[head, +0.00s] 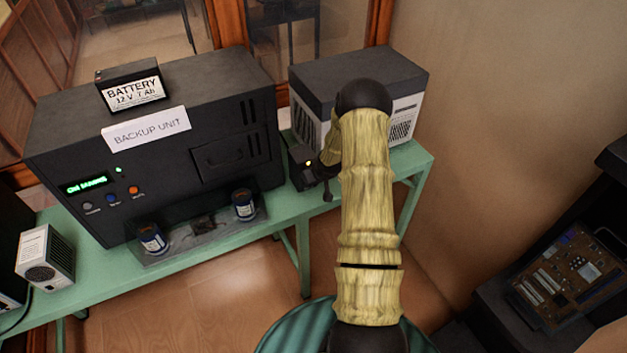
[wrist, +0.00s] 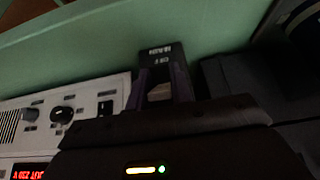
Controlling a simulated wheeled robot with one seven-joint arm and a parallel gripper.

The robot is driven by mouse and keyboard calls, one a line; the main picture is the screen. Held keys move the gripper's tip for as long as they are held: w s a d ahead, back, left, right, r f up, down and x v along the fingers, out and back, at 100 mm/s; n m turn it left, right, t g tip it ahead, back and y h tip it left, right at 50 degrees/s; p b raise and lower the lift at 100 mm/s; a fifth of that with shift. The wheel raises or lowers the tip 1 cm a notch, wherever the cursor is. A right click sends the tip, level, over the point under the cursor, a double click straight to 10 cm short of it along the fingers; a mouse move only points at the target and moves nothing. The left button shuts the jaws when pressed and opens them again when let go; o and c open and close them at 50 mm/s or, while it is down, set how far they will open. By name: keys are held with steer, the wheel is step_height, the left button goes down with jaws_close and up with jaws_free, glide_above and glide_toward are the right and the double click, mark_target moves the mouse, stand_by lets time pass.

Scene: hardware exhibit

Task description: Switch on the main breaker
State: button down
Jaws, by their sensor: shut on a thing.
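The main breaker (wrist: 161,54) is a small dark block in the wrist view, with upside-down white lettering that appears to read "MAIN" and "OFF". My gripper (wrist: 162,88) reaches it from below in that picture. Its two dark purple fingers are shut on a light grey piece (wrist: 159,93) at the breaker, which looks like its lever. In the head view my gripper (head: 325,185) is at the green bench, between the black backup unit and the grey-white box.
The black backup unit (head: 150,135) carries a battery (head: 133,88) and has a lit green display. The grey-white box (head: 345,75) stands behind my arm on the green bench (head: 290,217). A white panel (wrist: 85,100) with knobs lies beside my gripper.

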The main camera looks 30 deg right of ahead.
steer(key=c, duration=1.2)
jaws_free()
steer(key=shift+c, duration=0.2)
steer(key=shift+r, duration=0.15)
steer(key=b+v, duration=0.1)
steer(key=v, duration=1.6)
steer(key=shift+s, duration=0.1)
steer(key=s+a+r+g, duration=0.1)
steer(key=s+a+r, duration=0.3)
steer(key=s+a, duration=0.4)
steer(key=s+a+r+g, duration=0.2)
steer(key=s+a+r, duration=0.2)
steer(key=s+a, duration=0.5)
steer(key=a, duration=0.5)
steer(key=shift+s+r+n, duration=0.3)
steer(key=shift+r, duration=0.1)
